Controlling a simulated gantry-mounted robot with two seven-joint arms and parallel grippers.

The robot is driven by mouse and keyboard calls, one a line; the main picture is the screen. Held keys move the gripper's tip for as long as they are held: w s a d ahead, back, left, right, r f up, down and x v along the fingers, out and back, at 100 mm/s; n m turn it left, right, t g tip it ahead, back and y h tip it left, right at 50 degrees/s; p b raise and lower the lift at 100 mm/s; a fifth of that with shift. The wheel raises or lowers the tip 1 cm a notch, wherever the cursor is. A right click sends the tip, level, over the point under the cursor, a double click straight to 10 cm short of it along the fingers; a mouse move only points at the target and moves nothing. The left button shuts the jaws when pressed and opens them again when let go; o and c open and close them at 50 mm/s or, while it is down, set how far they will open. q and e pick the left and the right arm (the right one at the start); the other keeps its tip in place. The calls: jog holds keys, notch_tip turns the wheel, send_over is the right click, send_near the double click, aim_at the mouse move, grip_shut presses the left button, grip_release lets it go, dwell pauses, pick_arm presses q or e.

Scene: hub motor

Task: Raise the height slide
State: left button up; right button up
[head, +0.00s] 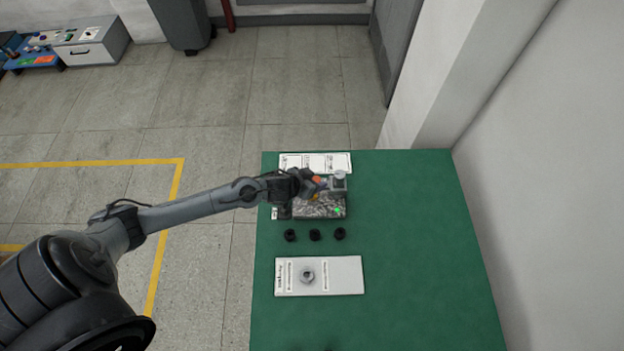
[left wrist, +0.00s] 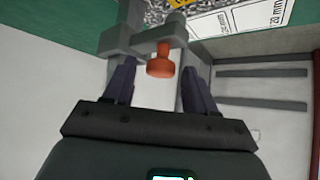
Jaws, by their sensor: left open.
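The height slide seems to be the light grey block (head: 339,181) on the speckled grey base (head: 320,209), which stands at the back left of the green table. In the left wrist view a grey bracket (left wrist: 125,42) carries an orange knob (left wrist: 160,62). My left gripper (head: 320,184) is at the left side of the grey block. In the left wrist view its two dark fingers (left wrist: 158,82) are apart, one on each side of the orange knob, with gaps visible. The fingertips' exact depth against the knob is hard to tell. My right gripper is not in view.
Several black round parts (head: 315,235) stand in a row in front of the base. A white sheet (head: 343,275) with a grey ring part (head: 307,276) lies nearer. A printed card (head: 316,161) lies behind the base. The table's right half (head: 420,240) is clear.

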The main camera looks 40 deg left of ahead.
pick_arm(q)
jog(key=p+v, duration=0.1)
jog(key=v, duration=0.9)
jog(key=shift+s+r, duration=0.25)
jog(key=shift+s, duration=0.05)
jog(key=s+d+n+g+h, duration=0.1)
jog(key=s+d+n, duration=0.2)
jog(key=s+d, duration=0.55)
jog(key=s+d+r+m+g+y, duration=0.1)
jog(key=s+r+m+g, duration=0.2)
jog(key=s+m+g, duration=0.3)
notch_tip(320, 180, up, 13)
jog(key=n+t+p, duration=0.1)
jog(key=p, duration=1.2)
jog(key=shift+s+d+f+t, duration=0.2)
jog(key=shift+s+d+t, duration=0.1)
jog(key=shift+s, duration=0.05)
